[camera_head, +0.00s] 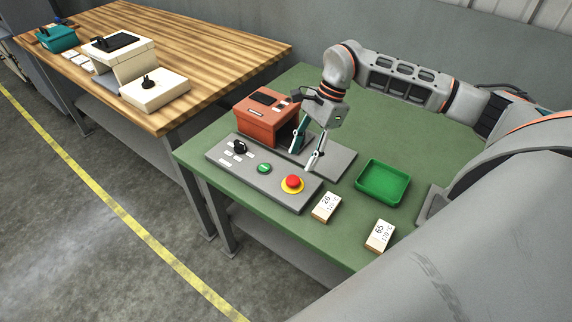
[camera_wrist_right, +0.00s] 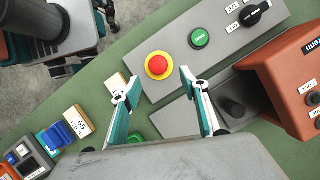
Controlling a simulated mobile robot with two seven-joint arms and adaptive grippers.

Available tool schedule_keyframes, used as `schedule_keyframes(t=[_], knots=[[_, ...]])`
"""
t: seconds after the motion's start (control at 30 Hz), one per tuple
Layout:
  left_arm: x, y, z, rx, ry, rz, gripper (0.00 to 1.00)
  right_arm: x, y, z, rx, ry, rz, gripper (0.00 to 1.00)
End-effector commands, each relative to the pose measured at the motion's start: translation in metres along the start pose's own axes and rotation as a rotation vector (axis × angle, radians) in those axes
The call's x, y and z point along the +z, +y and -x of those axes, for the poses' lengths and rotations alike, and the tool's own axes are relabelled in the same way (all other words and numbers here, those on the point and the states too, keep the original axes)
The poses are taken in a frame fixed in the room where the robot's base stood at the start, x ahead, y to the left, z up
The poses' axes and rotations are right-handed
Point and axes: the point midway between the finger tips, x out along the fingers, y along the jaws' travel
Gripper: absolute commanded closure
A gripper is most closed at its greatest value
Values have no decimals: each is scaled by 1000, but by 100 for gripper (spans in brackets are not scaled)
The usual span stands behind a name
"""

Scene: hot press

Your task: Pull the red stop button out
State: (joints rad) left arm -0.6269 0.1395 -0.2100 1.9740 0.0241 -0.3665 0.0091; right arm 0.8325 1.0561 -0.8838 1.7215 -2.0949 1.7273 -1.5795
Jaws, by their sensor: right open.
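The red stop button (camera_head: 292,182) sits on a yellow ring at the near right end of the grey control panel (camera_head: 222,157). In the right wrist view the red button (camera_wrist_right: 158,64) is just beyond the space between the fingertips. My right gripper (camera_head: 309,158) is open and empty, above the panel and a little behind the button. In the right wrist view its two fingers (camera_wrist_right: 158,85) are spread wide, apart from the button. A green button (camera_head: 264,168) and a black knob (camera_head: 240,147) are on the same panel. My left gripper is not in view.
The orange press (camera_head: 262,122) stands behind the panel. A green tray (camera_head: 383,182) and two labelled blocks, one marked 26 (camera_head: 324,207) and one marked 65 (camera_head: 380,236), are on the green table (camera_head: 340,103). A wooden table (camera_head: 205,60) with other devices stands at the left.

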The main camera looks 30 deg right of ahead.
Motion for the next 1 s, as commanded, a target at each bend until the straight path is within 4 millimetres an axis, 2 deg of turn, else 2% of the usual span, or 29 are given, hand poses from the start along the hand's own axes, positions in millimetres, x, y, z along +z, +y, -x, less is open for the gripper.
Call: schedule_keyframes(t=[0.23,0.5,0.7,0.93,1.0], knots=[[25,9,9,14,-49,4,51,1,1,-31,5,-2,-1,56],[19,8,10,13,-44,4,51,1,1,-67,3,-3,-1,56],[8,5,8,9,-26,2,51,0,0,-77,1,-1,-1,56],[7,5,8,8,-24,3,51,0,0,-77,1,-1,-1,56],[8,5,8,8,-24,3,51,0,0,-77,1,-1,-1,74]])
